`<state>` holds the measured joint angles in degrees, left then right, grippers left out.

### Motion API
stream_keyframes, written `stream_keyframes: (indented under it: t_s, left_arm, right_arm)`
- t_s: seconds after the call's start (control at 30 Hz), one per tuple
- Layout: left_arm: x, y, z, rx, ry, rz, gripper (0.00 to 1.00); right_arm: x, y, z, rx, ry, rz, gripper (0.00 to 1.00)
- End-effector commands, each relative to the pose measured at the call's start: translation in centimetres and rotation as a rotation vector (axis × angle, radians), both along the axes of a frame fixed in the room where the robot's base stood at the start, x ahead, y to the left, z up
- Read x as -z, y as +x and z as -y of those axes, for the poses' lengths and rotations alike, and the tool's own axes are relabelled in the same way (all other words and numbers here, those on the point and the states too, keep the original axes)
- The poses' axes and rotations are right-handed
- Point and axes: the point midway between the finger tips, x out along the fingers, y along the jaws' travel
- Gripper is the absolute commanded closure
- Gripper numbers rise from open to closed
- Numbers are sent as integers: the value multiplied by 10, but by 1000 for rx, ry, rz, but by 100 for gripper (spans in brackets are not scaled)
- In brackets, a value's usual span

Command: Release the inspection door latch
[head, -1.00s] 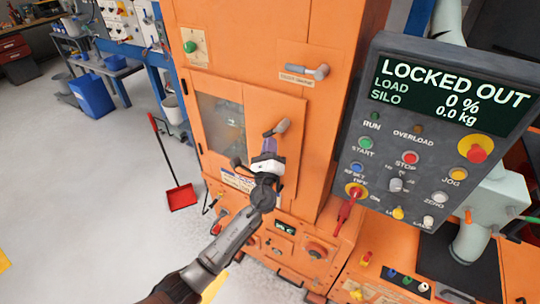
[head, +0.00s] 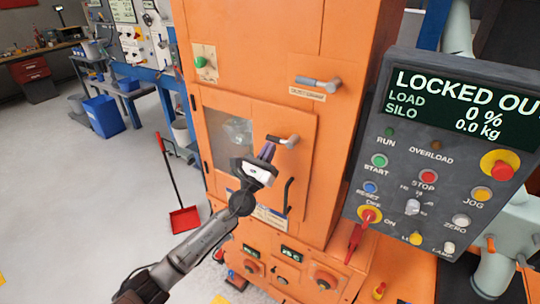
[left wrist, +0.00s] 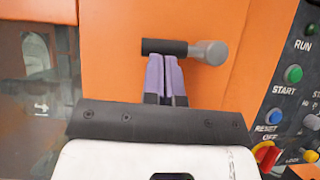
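The orange cabinet's inspection door (head: 295,180) has a small window (head: 232,135) and a latch handle (head: 274,139). The handle lies nearly level, its dark grip pointing left from a grey pivot. It also shows in the left wrist view (left wrist: 165,46). My left gripper (head: 267,150) is just below the handle. In the left wrist view its purple fingers (left wrist: 165,62) are close together, with no handle between them. Their tips reach the underside of the grip; whether they touch it I cannot tell. The door appears closed. My right gripper is not in view.
A similar handle (head: 318,82) sits higher on the cabinet. A control panel (head: 440,150) reading LOCKED OUT stands close on the right, with a red piece (head: 356,238) hanging at its switch. A black pull (head: 287,194) is on the door. A red dustpan (head: 184,220) is on the floor.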

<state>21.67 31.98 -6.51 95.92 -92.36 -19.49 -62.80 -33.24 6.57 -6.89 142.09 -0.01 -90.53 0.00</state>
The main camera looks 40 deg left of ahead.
Motion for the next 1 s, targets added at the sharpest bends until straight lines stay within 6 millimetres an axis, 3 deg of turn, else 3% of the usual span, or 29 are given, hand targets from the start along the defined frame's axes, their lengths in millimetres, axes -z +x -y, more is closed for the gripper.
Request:
stream_keyframes:
  t_s: [0.67, 0.83, 1.0]
  left_arm:
    - [-1, 0, 0, 1, 29, -6, 100]
    - [11, -1, 1, 3, 29, -6, 100]
    - [35, -4, 4, 7, 29, -6, 100]
  right_arm:
    - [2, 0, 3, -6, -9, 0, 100]
    - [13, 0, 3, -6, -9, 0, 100]
    - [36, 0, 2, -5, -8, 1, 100]
